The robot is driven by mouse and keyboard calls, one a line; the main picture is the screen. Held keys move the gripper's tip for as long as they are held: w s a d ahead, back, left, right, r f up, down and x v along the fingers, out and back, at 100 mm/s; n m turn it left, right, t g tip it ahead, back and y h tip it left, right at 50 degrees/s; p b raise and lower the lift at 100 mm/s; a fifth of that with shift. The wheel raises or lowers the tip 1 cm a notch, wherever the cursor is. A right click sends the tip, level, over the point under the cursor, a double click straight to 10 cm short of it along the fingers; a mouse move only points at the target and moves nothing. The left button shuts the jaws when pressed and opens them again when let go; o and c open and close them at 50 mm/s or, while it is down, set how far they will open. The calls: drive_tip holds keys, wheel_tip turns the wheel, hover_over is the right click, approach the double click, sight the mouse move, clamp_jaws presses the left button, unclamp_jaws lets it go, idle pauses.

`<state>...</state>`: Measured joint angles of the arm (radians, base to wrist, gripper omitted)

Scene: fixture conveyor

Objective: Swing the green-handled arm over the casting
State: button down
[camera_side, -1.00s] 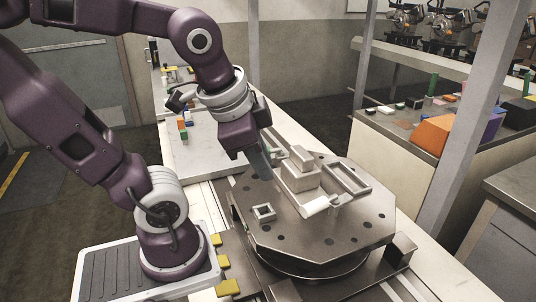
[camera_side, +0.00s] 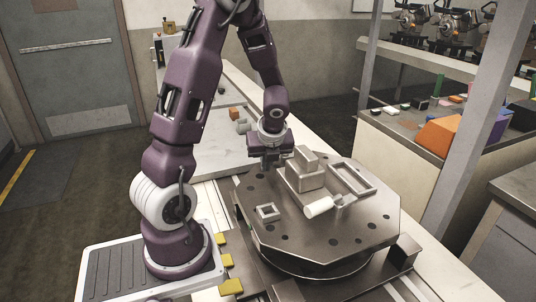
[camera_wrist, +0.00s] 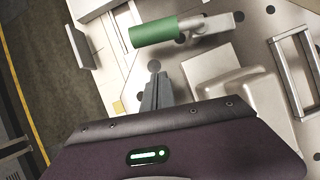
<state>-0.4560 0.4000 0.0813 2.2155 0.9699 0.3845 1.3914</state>
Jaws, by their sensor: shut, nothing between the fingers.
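The handle (camera_wrist: 155,32) is a green cylinder in the wrist view, on the end of a short metal arm (camera_wrist: 212,22). In the side view the handle (camera_side: 320,207) looks pale and lies low over the octagonal plate, in front of the casting. The casting is probably the stepped grey block (camera_side: 305,177); it also shows in the wrist view (camera_wrist: 240,95), right of my fingers. The handle's arm lies beside the block there, not across it. My gripper (camera_wrist: 156,80) is shut and empty, apart from the handle. In the side view it is behind the block, its fingertips unclear.
The octagonal plate (camera_side: 335,240) has several holes. A metal bracket (camera_side: 404,250) stands at the front right. A grey bench top (camera_side: 210,150) lies behind.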

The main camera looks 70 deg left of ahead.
drive_tip(key=shift+w+a+r, duration=0.15)
drive_tip(key=shift+a+r, duration=0.1)
drive_tip(key=shift+a, duration=0.65)
drive_tip(key=shift+w+a+r, duration=0.15)
drive_tip(key=shift+a+r, duration=0.1)
drive_tip(key=shift+a, duration=0.6)
drive_tip(key=shift+s+a+m, duration=0.15)
drive_tip(key=shift+a+m, duration=0.15)
drive_tip(key=shift+m, duration=0.1)
drive_tip(key=shift+a+m+t, duration=0.3)
drive_tip(key=shift+m+t, duration=0.1)
drive_tip(key=shift+s+a, duration=0.1)
drive_tip(key=shift+a, duration=1.2)
drive_tip(key=shift+w+a, duration=0.25)
drive_tip(key=shift+a, duration=0.75)
drive_tip(key=shift+w+a, duration=0.35)
drive_tip(key=shift+a, duration=0.2)
drive_tip(key=shift+w+a, duration=0.35)
drive_tip(key=shift+a, duration=0.2)
drive_tip(key=shift+w+a+m+t, duration=0.15)
drive_tip(key=shift+w+a+m, duration=0.15)
drive_tip(key=shift+w+a, duration=0.35)
drive_tip(key=shift+w+a+m+t, duration=0.15)
drive_tip(key=shift+w+a+m, duration=0.25)
drive_tip(key=shift+w, duration=0.45)
drive_tip(key=shift+a, duration=0.1)
